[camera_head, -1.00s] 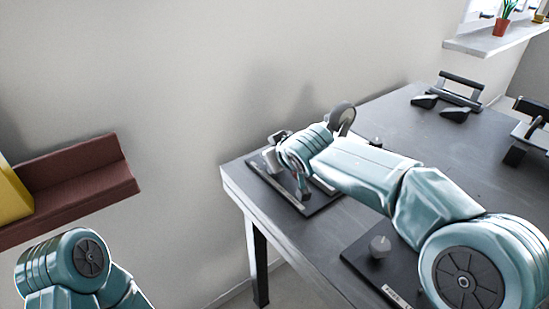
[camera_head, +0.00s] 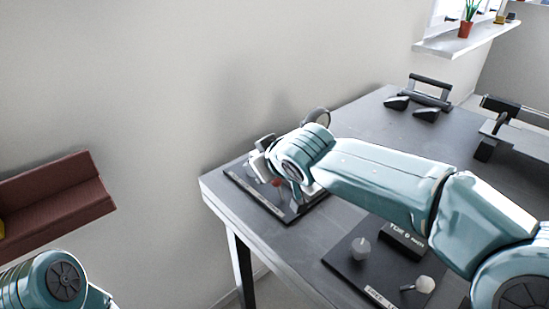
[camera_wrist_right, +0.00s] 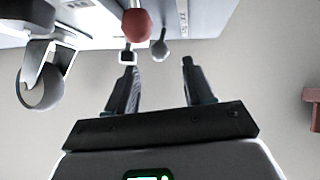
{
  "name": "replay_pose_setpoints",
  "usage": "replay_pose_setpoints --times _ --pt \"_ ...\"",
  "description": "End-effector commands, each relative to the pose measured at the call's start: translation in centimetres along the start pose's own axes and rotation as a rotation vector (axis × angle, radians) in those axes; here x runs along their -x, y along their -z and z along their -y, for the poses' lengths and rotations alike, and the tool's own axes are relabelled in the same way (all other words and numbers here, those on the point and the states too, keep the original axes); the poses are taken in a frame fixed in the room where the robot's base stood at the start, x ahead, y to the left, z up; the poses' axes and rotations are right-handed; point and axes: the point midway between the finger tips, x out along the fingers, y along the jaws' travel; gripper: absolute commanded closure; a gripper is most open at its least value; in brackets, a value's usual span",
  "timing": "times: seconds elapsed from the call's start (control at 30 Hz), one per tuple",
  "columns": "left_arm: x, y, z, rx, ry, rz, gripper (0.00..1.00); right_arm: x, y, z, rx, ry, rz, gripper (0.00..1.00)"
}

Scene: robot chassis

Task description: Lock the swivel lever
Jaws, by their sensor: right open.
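A dark board (camera_head: 240,183) lies at the table's near left corner, with a red ball knob (camera_head: 277,182) and a grey wheel (camera_head: 317,117) partly hidden by my right arm. In the right wrist view the red knob (camera_wrist_right: 137,25) on its stem hangs at the top, just beyond the fingertips. A grey round-ended lever (camera_wrist_right: 160,48) shows between the fingertip lines, farther off. The wheel in its bracket (camera_wrist_right: 40,88) is at the left. My right gripper (camera_wrist_right: 158,62) is open, with nothing between its fingers. I cannot tell which part is the swivel lever. My left gripper is out of view.
Another board (camera_head: 350,255) with grey knobs and a label block lies under my right arm. Clamp-like fixtures (camera_head: 425,92) and a bar fixture (camera_head: 500,130) stand farther back. A wall is behind, with a brown shelf (camera_head: 60,200) at left.

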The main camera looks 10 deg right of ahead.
Motion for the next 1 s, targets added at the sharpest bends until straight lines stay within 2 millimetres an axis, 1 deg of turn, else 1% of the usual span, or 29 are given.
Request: replay_pose_setpoints --times 0.03,0.2,0.3,0.4,0.53,1.0 --pt "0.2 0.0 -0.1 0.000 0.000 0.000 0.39 1.7 0.2 -0.1 -0.001 0.000 -0.004 0.48" --pt "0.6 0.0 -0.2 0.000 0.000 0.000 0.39 5.6 0.1 0.0 -0.001 0.000 -0.002 0.48" --pt "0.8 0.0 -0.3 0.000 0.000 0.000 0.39 7.3 0.1 0.0 0.000 0.000 -0.002 0.48" --pt "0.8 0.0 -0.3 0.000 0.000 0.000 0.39 8.3 0.1 0.0 0.000 0.001 0.001 0.48" --pt "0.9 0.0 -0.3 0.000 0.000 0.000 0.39 8.8 0.0 0.1 -0.001 0.001 0.002 0.48" --pt "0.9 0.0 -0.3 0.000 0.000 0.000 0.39 8.9 -0.1 0.1 0.000 0.001 0.001 0.48"
